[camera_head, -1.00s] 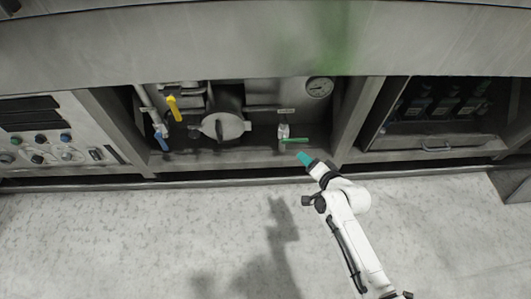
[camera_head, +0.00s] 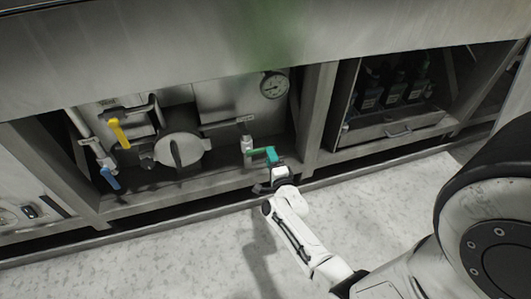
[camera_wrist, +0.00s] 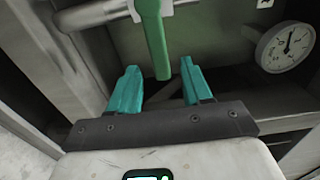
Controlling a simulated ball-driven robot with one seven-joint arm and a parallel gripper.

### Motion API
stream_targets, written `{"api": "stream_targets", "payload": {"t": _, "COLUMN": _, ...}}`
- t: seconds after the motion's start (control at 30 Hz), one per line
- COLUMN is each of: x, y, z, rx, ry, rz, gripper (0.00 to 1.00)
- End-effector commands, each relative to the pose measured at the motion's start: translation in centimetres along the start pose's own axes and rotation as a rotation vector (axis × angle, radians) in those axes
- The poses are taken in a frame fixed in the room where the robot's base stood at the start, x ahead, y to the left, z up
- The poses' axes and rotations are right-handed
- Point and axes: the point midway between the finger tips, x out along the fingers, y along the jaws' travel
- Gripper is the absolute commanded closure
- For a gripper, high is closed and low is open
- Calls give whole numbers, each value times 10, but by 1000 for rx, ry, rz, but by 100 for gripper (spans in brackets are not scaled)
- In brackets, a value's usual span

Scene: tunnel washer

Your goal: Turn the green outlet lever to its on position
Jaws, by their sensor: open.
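The green outlet lever (camera_wrist: 154,45) sits on a valve inside the open bay of the washer. In the wrist view it points down between the two teal fingers of my gripper (camera_wrist: 155,88), with gaps on both sides. My gripper is open and the fingers do not visibly touch the lever. In the head view the lever (camera_head: 258,151) extends to the right from its valve (camera_head: 247,145), and my gripper (camera_head: 272,157) is at its free end, partly covering it.
A yellow lever (camera_head: 119,133), a blue lever (camera_head: 110,178) and a round hatch (camera_head: 179,149) are left of the valve. A pressure gauge (camera_head: 274,85) is above right. A post (camera_head: 318,105) separates the bay from a compartment with bottles (camera_head: 392,92). The floor in front is clear.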

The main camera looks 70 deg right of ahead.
Motion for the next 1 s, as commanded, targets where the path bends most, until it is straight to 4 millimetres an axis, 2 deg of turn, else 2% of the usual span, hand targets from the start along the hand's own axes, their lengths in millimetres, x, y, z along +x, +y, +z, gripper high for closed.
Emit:
{"api": "stream_targets", "payload": {"t": 0.1, "x": 22, "y": 3, "z": 0, "rx": 0, "ry": 2, "rz": -2, "gripper": 51}}
{"api": "stream_targets", "payload": {"t": 0.3, "x": 43, "y": 2, "z": 0, "rx": -1, "ry": 0, "rz": 0, "gripper": 51}}
{"api": "stream_targets", "payload": {"t": 0.7, "x": 49, "y": 0, "z": 0, "rx": -2, "ry": -1, "rz": 1, "gripper": 51}}
{"api": "stream_targets", "payload": {"t": 1.0, "x": 49, "y": 0, "z": 0, "rx": -2, "ry": -1, "rz": 1, "gripper": 80}}
